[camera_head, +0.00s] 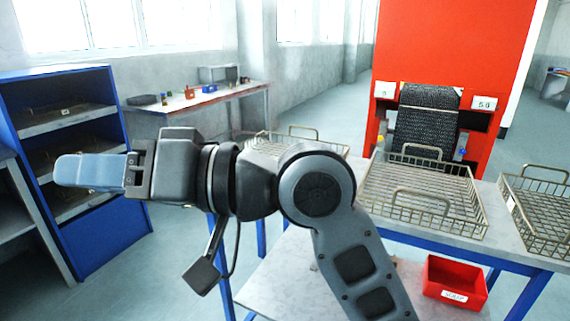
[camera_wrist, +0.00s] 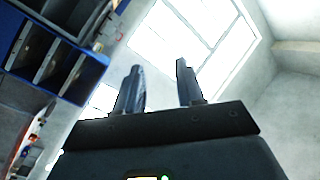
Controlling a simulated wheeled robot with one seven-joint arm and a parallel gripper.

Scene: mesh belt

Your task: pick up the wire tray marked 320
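Wire trays stand on the table. One tray (camera_head: 425,205) is in the middle, another (camera_head: 545,228) is cut off by the right picture edge, and a third (camera_head: 290,137) is partly hidden behind my arm. The right tray has a small pale tag on its side, too small to read. I cannot tell which tray is marked 320. My gripper (camera_head: 90,171) points left in the head view, well away from these trays. In the wrist view my gripper (camera_wrist: 158,82) has its two fingers apart with nothing between them.
A blue shelf unit (camera_head: 130,215) at left holds what look like more trays. A red machine (camera_head: 450,45) with a dark mesh belt (camera_head: 424,125) stands behind the table. A red bin (camera_head: 455,278) sits on the lower shelf. A side bench (camera_head: 240,92) holds small items.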

